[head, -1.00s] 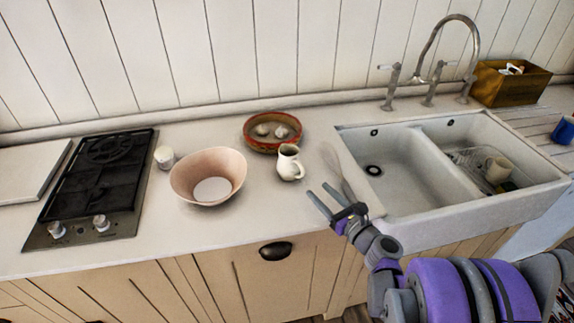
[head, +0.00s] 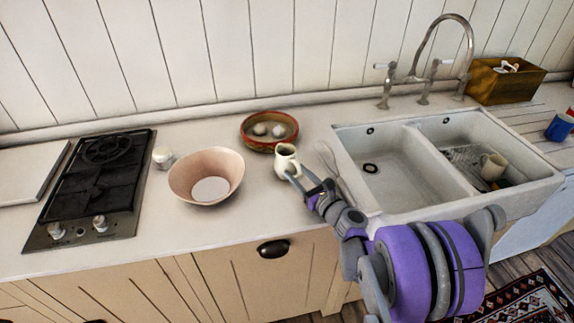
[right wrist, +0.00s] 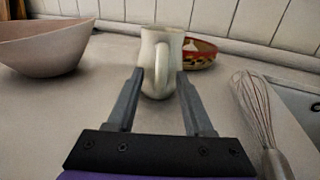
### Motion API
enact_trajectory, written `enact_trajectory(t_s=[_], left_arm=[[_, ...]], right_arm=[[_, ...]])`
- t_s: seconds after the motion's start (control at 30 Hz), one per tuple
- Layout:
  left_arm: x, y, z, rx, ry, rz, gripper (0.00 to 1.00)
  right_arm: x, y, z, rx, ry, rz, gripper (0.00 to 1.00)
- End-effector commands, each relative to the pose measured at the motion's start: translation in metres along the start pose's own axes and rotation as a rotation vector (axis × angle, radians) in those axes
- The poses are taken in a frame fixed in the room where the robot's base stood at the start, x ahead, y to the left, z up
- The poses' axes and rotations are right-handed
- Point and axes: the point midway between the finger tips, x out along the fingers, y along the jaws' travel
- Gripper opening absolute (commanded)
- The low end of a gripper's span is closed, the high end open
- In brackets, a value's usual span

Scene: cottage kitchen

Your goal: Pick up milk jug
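The milk jug (head: 286,160) is a small cream-white jug standing upright on the counter, between the pink bowl and the sink. In the right wrist view the jug (right wrist: 160,58) stands just ahead, its handle facing me. My right gripper (head: 299,176) is at the jug's near right side. In the right wrist view the open fingers of the gripper (right wrist: 160,84) lie on either side of the handle, with gaps visible. I cannot tell if a fingertip touches the jug. My left gripper is not in view.
A pink bowl (head: 228,178) stands left of the jug, and a red-rimmed dish (head: 247,138) with garlic-like bulbs behind it. A whisk (right wrist: 252,108) lies on the right, near the sink (head: 380,190). A small white pot (head: 163,157) stands beside the black hob (head: 92,180).

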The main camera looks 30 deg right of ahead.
Motion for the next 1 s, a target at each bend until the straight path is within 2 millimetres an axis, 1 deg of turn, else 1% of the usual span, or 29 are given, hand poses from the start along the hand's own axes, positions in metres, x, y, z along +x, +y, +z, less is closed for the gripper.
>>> enact_trajectory(t_s=[0.03,0.17,0.2,0.27,1.0], left_arm=[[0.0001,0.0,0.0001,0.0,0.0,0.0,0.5],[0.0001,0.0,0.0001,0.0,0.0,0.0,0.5],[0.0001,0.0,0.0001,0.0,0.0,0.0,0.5],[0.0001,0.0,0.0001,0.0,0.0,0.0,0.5],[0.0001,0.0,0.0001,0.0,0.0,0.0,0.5]], right_arm=[[-0.0002,0.0,-0.0001,0.0,0.0,0.0,0.41],[-0.0003,0.0,0.0,0.0,0.0,0.0,0.18],[-0.0003,0.0,0.0,0.0,0.0,0.0,0.11],[-0.0003,0.0,0.0,0.0,0.0,0.0,0.0],[-0.0003,0.0001,-0.0001,-0.001,0.0,0.001,0.0]])
